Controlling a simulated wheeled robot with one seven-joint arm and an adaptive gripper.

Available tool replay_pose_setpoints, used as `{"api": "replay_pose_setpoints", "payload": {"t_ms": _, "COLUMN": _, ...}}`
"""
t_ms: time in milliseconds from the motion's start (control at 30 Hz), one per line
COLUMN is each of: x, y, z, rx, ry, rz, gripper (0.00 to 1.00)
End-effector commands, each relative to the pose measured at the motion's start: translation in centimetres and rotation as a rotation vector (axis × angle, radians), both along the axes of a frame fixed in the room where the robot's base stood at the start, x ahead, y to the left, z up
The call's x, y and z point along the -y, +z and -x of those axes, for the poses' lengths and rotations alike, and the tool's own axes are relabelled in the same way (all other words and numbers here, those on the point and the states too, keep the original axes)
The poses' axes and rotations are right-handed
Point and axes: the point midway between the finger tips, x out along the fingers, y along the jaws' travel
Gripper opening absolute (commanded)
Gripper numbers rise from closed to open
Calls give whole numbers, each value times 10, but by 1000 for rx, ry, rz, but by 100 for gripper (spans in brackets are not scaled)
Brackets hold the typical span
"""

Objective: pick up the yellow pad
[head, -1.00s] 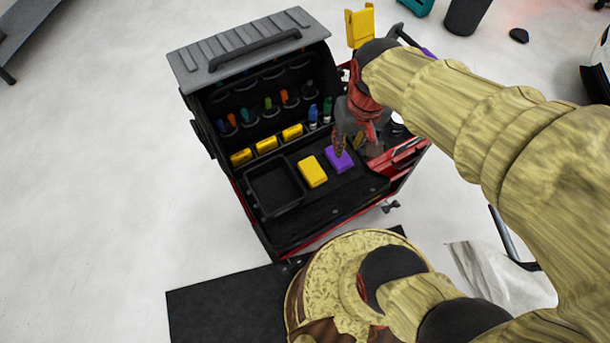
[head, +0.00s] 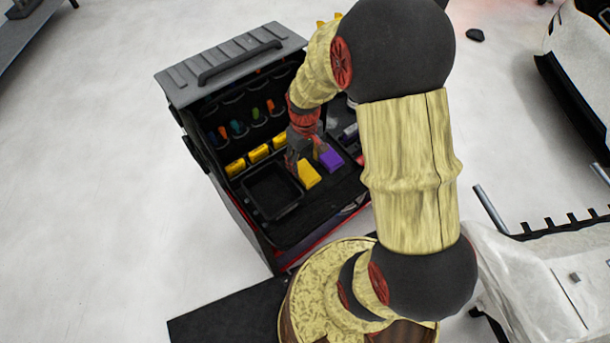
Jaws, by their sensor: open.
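The yellow pad (head: 308,173) lies flat on the black work surface of the tool cart, between the black tray and the purple pad (head: 331,157). My gripper (head: 299,164) points down over the yellow pad's far-left part, with its fingers apart. The fingers hide part of the pad. I cannot tell whether they touch it. Nothing shows between the fingers as held.
An empty black tray (head: 290,208) sits left of the pad. Several yellow blocks (head: 258,153) line the cart's back ledge, below a rack of coloured tools (head: 238,127). The grey cart lid (head: 230,62) stands raised behind. My arm covers the cart's right side.

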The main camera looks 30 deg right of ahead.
Motion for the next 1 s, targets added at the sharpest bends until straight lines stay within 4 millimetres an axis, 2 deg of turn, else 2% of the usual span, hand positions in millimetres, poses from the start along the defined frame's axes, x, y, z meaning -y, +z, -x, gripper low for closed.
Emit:
{"api": "replay_pose_setpoints", "payload": {"t_ms": 400, "x": 0, "y": -49, "z": 3, "rx": 0, "ry": -1, "rz": 0, "gripper": 58}}
{"api": "replay_pose_setpoints", "payload": {"t_ms": 667, "x": 0, "y": -50, "z": 3, "rx": 1, "ry": -2, "rz": 1, "gripper": 58}}
{"api": "replay_pose_setpoints", "payload": {"t_ms": 1000, "x": 0, "y": -50, "z": 3, "rx": 1, "ry": -2, "rz": 0, "gripper": 38}}
